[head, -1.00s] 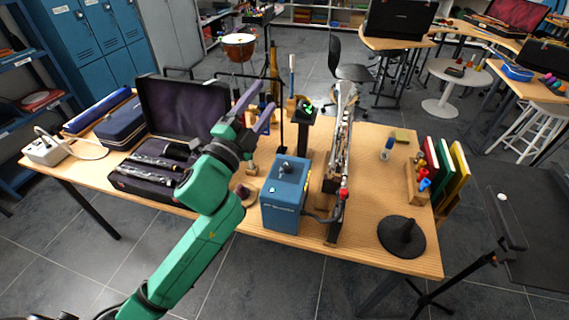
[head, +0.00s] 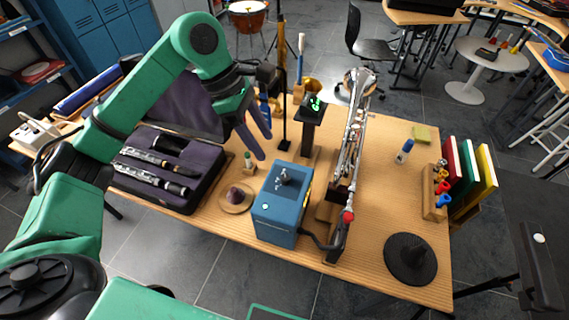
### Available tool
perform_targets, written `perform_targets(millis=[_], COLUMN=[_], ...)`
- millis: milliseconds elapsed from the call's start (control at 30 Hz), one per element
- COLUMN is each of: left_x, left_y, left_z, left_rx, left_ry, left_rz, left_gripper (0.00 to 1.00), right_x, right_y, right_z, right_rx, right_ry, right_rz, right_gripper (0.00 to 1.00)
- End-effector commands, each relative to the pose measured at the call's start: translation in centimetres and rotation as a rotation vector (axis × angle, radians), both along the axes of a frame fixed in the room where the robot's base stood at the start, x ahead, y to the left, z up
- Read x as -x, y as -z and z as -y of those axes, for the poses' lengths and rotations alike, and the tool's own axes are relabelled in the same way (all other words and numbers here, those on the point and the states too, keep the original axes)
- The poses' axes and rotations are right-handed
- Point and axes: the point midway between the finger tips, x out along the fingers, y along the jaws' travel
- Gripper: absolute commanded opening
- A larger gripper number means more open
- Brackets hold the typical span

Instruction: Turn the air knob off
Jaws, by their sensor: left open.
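A blue box (head: 276,212) stands near the front edge of the wooden table. A grey knob (head: 284,177) sits on its top, and this appears to be the air knob; its exact setting is too small to read. My left gripper (head: 263,146) has two purple fingers that point down. It is open and empty, above and behind the box, up and to the left of the knob, and apart from it in the picture. My right gripper is not in view.
An open clarinet case (head: 205,165) lies left. A small round wooden dish (head: 236,198) is beside the box.

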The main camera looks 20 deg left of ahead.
Motion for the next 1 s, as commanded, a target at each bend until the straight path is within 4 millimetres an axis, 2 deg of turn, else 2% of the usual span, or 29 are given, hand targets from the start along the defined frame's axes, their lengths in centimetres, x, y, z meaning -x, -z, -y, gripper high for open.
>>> perform_targets(millis=[33, 100, 200, 267, 400, 533, 767, 900, 933, 1000], left_x=[0.1, 0.1, 0.0, -0.1, -0.3, -0.3, -0.3, -0.3, -0.4, -0.4], left_y=[1.0, 2.8, 5.3, 6.6, 9.2, 10.3, 10.5, 10.5, 10.5, 10.5], left_z=[0.5, 1.3, 2.4, 3.0, 4.0, 4.4, 4.5, 4.4, 4.4, 4.4], left_rx=[0.001, 0.002, 0.004, 0.004, 0.005, 0.004, 0.004, 0.004, 0.004, 0.004], left_ry=[0.001, 0.002, 0.002, 0.002, 0.0, 0.0, 0.0, 0.0, 0.0, -0.001], left_rz=[-0.008, -0.009, -0.008, -0.007, -0.004, -0.001, 0.0, 0.0, 0.0, 0.0], left_gripper=[0.61, 0.61, 0.61, 0.61, 0.61, 0.61, 0.61, 0.07, 0.0, 0.0], right_x=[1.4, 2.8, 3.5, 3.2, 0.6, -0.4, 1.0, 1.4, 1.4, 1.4], right_y=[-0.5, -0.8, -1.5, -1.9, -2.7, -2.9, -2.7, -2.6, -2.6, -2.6], right_z=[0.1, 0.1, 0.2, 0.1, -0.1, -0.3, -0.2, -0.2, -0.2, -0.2], right_rx=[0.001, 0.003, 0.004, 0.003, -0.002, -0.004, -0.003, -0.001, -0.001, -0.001], right_ry=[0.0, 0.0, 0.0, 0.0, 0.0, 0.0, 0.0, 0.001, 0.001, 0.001], right_rz=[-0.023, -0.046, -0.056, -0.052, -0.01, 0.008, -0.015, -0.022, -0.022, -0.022], right_gripper=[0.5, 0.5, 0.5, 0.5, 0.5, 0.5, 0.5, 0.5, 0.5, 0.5])
